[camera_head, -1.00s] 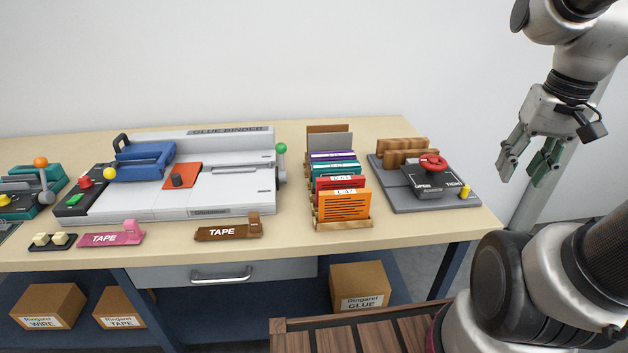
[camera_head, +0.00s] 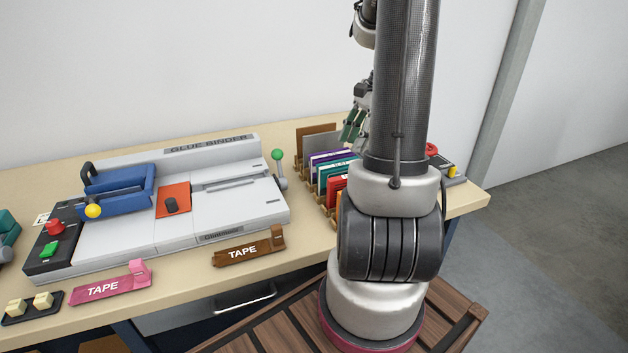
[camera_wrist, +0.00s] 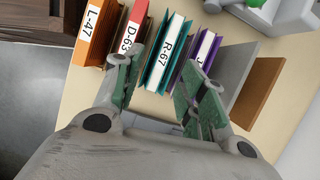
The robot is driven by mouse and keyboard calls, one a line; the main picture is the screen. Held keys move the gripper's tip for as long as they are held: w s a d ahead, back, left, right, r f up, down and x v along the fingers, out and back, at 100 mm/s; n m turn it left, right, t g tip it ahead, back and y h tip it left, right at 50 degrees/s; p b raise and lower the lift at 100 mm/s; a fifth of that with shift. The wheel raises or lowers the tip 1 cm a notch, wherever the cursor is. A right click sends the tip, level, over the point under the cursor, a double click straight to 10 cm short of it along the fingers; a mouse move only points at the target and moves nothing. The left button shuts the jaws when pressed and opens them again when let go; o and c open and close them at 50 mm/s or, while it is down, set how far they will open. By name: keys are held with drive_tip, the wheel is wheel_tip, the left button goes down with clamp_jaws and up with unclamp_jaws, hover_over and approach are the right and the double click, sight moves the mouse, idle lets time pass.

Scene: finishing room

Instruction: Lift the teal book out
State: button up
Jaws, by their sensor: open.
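The teal book (camera_wrist: 165,55) stands in the rack with its spine label "R-67" up, between the red book (camera_wrist: 132,40) and the purple book (camera_wrist: 195,60) in the wrist view. In the head view the teal book (camera_head: 333,170) is partly hidden by my arm. My gripper (camera_wrist: 155,85) is open and above the rack, its two fingers to either side of the teal book. The left finger is near the red book and the right finger is near the purple one. Whether the fingertips touch anything cannot be told. My gripper (camera_head: 352,128) shows partly behind my arm in the head view.
The orange book (camera_wrist: 92,35) is at the rack's left end in the wrist view, with grey and brown dividers (camera_wrist: 262,88) at the right. The glue binder (camera_head: 235,205) stands left of the rack. A brown tape dispenser (camera_head: 248,248) lies near the table's front edge.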

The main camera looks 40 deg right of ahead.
sight(343, 164)
drive_tip(key=shift+a+m, duration=0.1)
drive_tip(key=shift+m, duration=0.4)
drive_tip(key=shift+a+f, duration=0.1)
drive_tip(key=shift+a, duration=0.05)
drive_tip(key=x, duration=0.6)
drive_tip(key=shift+w+f, duration=0.3)
drive_tip(key=shift+a+f, duration=0.15)
drive_tip(key=shift+f, duration=0.25)
drive_tip(key=shift+f, duration=0.25)
clamp_jaws()
